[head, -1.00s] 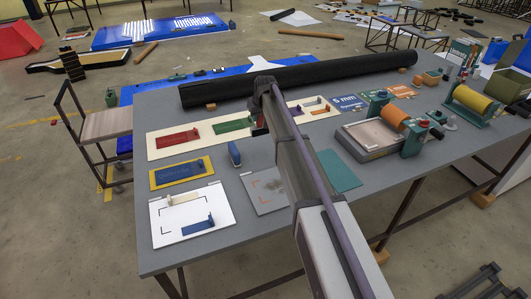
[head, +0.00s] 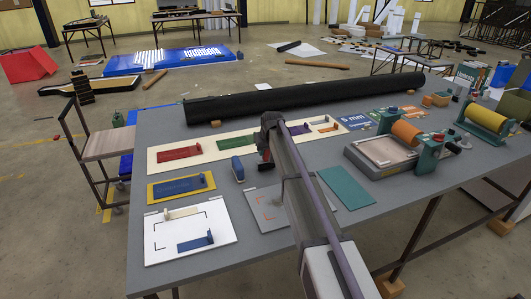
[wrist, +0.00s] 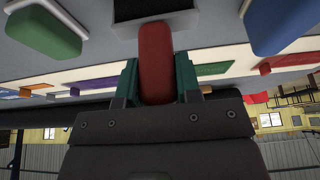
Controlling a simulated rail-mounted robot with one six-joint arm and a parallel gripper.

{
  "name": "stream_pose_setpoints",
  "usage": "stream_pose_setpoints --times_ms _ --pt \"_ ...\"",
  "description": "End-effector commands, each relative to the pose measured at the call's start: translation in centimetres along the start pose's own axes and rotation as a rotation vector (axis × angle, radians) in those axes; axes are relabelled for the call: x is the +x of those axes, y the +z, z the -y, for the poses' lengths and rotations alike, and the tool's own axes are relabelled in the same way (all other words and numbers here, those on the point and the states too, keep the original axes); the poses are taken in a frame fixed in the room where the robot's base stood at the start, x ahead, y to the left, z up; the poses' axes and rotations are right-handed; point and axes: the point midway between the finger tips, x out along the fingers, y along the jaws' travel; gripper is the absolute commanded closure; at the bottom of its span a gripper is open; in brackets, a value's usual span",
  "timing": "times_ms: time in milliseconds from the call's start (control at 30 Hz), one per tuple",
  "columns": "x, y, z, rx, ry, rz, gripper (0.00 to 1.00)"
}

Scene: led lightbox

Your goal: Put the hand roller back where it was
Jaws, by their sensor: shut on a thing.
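My gripper (wrist: 157,65) is shut on the red handle of a hand roller (wrist: 156,42), between two teal fingers in the wrist view. A dark block with a pale edge (wrist: 155,14) shows at the handle's far end; I cannot tell whether it is part of the roller. In the head view the red handle (head: 264,156) shows at the end of my arm, just above the table, partly hidden. A blue-handled tool (head: 238,168) stands to its left. A green-handled tool (wrist: 45,32) shows in the wrist view; my arm seems to hide it in the head view.
The grey table (head: 330,215) carries a long black roll (head: 300,95) at the back and a cream strip with coloured patches (head: 205,150). A white sheet (head: 190,233) lies front left, a teal sheet (head: 345,188) right of my arm, and a press (head: 385,155) farther right.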

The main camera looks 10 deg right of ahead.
Motion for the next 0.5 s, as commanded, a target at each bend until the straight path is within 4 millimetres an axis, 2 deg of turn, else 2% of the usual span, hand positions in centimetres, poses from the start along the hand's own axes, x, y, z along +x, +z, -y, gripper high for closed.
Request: stream_pose_setpoints --times_ms 67,100,300,367,500 --pt "0.39 0.16 0.0 0.0 0.0 0.0 0.91" --pt "0.4 0.16 0.0 0.0 0.0 0.0 0.67" --pt "0.28 0.11 0.0 0.0 0.0 0.0 0.48" --pt "0.28 0.11 0.0 0.0 0.0 0.0 0.43" --pt "0.28 0.11 0.0 0.0 0.0 0.0 0.43"
